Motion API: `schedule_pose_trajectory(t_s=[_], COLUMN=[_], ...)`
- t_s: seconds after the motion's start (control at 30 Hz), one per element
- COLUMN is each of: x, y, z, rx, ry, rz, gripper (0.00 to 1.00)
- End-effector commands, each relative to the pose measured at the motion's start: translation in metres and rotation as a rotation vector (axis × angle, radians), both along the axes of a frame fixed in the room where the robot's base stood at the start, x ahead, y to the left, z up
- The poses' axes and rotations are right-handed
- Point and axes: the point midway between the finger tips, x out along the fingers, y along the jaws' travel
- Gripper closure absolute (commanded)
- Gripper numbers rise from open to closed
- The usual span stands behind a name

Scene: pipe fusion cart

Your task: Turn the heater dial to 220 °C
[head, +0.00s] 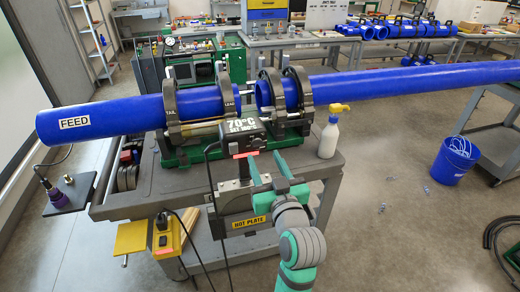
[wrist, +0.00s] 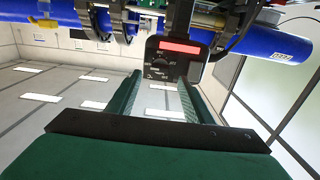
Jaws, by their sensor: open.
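The heater control box (head: 243,138) stands at the middle of the cart, in front of the pipe clamps. Its display reads 70°C in large figures, with a smaller SET line that looks like 180°C. In the wrist view the box's dark face shows the dial (wrist: 161,61) beside a red strip (wrist: 181,48). The dial's exact pointer setting is too small to read. My gripper (head: 268,162) is open and empty just in front of the box. In the wrist view its two green fingers (wrist: 160,82) point at the dial face, apart from each other, and the dial shows between and beyond their tips.
Blue pipes (head: 110,118) lie in the clamps (head: 285,98) above and behind the box. A pump bottle (head: 329,136) stands on the cart to the right. The yellow-labelled hot plate holder (head: 248,222) is below. Cables hang at the left. A blue bucket (head: 454,160) stands far right.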

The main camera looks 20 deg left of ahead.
Motion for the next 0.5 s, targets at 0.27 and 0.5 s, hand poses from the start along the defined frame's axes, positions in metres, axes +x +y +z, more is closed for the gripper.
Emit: schedule_pose_trajectory(t_s=[0.27, 0.5], x=[0.035, 0.046], y=[0.024, 0.031], z=[0.000, 0.000], rx=[0.001, 0.001], ry=[-0.001, -0.001], rz=[0.000, -0.001], gripper=[0.53, 0.53])
